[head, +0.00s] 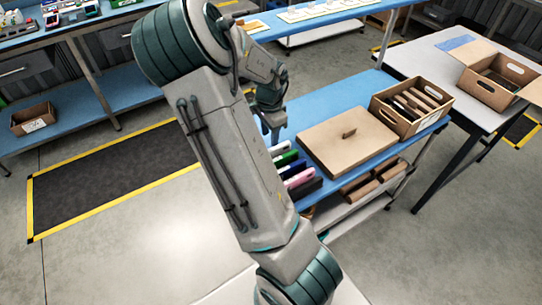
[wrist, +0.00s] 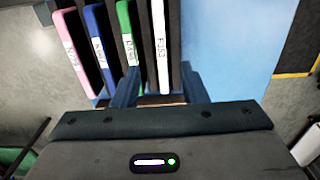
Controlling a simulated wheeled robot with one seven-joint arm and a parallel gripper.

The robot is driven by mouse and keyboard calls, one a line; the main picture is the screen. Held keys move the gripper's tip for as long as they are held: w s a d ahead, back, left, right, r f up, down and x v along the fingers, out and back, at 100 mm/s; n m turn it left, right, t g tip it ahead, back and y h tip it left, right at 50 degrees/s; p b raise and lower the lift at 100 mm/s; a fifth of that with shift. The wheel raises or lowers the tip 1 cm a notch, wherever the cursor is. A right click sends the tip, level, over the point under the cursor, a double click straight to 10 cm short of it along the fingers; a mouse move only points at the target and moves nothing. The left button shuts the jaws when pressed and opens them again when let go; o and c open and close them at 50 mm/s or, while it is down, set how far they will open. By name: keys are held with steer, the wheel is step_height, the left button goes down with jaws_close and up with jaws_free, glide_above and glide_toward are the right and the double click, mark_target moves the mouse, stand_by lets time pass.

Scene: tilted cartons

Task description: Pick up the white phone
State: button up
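The white phone (wrist: 160,45) stands on edge at the right end of a row of phones in the wrist view, with a label on its edge. It also shows in the head view (head: 280,148), partly behind my arm. My gripper (wrist: 160,80) is open, with one finger on each side of the white phone's near end in the picture. The left finger overlaps the lower part of the green phone (wrist: 125,25). I cannot tell whether either finger touches a phone. My gripper also shows in the head view (head: 272,128) above the blue tabletop.
A blue phone (wrist: 98,45) and a pink phone (wrist: 72,45) stand left of the green one, closely spaced. A closed brown carton (head: 345,140) and an open carton of dark items (head: 411,121) share the blue table (head: 315,95). Blue surface right of the white phone is clear.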

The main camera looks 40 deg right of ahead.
steer(key=shift+d+f+p, duration=0.15)
steer(key=shift+f+p, duration=0.05)
steer(key=shift+f, duration=1.55)
steer(key=shift+d+f+p, duration=0.1)
steer(key=shift+f+p, duration=0.05)
steer(key=shift+f, duration=1.55)
jaws_close()
